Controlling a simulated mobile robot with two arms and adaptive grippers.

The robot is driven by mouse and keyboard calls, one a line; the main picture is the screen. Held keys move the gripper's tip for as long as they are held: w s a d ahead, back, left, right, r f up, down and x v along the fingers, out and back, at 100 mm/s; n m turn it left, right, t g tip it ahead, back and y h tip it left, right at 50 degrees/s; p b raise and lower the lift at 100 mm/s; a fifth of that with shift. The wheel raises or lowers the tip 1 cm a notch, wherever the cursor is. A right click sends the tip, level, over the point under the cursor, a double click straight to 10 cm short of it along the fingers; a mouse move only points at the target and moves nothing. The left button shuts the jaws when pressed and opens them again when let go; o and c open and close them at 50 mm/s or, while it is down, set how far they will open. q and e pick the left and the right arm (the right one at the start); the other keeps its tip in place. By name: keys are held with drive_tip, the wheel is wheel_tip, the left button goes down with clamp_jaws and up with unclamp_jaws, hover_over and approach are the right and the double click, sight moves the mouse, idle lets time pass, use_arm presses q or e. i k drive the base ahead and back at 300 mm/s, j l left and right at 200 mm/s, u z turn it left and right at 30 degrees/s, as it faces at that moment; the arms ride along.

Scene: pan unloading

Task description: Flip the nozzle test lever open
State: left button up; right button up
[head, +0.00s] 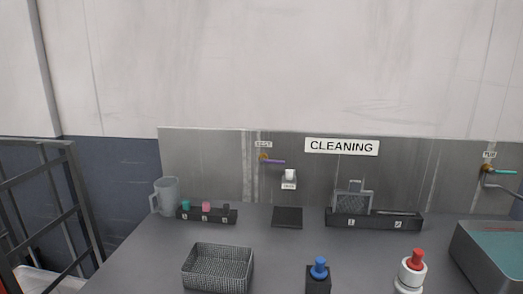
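A small purple lever (274,161) sticks out to the right from a brass-coloured fitting on the grey metal back panel, under a small label (264,144) that seems to read TEST. The lever lies about level. Just below and to its right, a small white nozzle-like piece (290,174) sits on a wall holder with its own label. A second lever, teal (505,172), is on a tap at the far right. Neither of my grippers is in view.
The grey counter (150,255) holds a mesh basket (218,268), a jug (167,196), a black rack (207,216), a dark pad (287,217), a slotted holder (375,220), blue-topped (319,268) and red-topped (411,272) bottles, and a sink basin (480,258). Railing (45,200) stands left.

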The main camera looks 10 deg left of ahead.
sight(263, 161)
drive_tip(key=i+j, duration=0.4)
drive_tip(key=i, duration=0.2)
drive_tip(key=k+z, duration=0.1)
drive_tip(key=z, duration=0.25)
drive_tip(key=k+z, duration=0.1)
drive_tip(key=z, duration=0.25)
drive_tip(key=l+z, duration=0.1)
drive_tip(key=z, duration=0.25)
drive_tip(key=k, duration=0.05)
